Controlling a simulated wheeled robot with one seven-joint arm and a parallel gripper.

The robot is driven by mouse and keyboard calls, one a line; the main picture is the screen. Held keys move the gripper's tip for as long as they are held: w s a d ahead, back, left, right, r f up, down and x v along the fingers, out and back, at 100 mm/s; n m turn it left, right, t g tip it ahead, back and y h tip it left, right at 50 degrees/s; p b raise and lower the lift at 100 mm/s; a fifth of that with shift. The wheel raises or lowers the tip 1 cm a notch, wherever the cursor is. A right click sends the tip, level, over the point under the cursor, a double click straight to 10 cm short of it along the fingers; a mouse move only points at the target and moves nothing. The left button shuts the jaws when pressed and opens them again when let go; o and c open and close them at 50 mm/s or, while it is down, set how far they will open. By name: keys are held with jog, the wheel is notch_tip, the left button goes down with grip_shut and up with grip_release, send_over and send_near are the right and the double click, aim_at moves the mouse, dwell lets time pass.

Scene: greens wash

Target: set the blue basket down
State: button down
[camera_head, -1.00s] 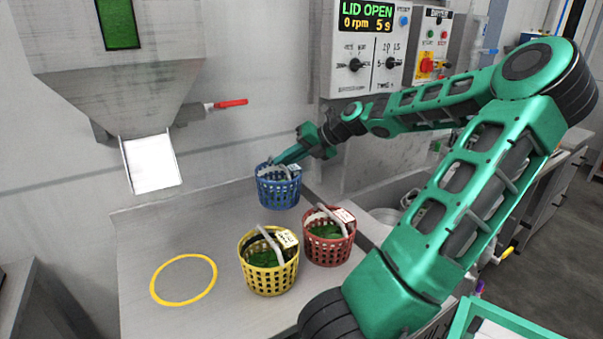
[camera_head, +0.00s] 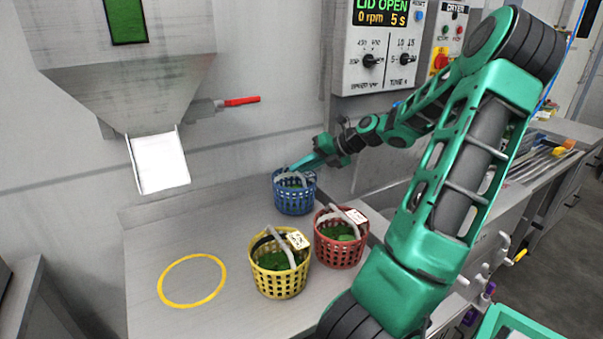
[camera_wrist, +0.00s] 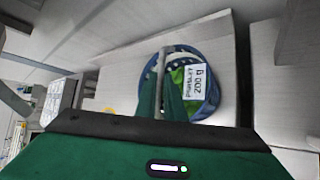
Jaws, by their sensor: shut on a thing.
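The blue basket (camera_head: 294,196) is at the back right of the metal counter, behind the red basket. In the head view its base appears at or very near the counter top; I cannot tell whether it touches. My gripper (camera_head: 296,166) is shut on its grey handle. In the wrist view the blue basket (camera_wrist: 208,92) shows green leaves inside and a white tag (camera_wrist: 196,82) reading 200 g. The gripper fingers (camera_wrist: 166,98) meet at the handle and hide part of the basket.
A yellow basket (camera_head: 279,270) and a red basket (camera_head: 341,240), both with greens, stand in front of the blue one. A yellow ring (camera_head: 193,281) marks empty counter at the left. A hopper with a white chute (camera_head: 158,161) hangs at the back left.

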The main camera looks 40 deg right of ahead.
jog(key=shift+f, duration=0.7)
jog(key=c, duration=1.9)
grip_release()
jog(key=shift+f, duration=0.1)
jog(key=shift+o, duration=0.2)
jog(key=shift+s, duration=0.1)
jog(key=v, duration=1.2)
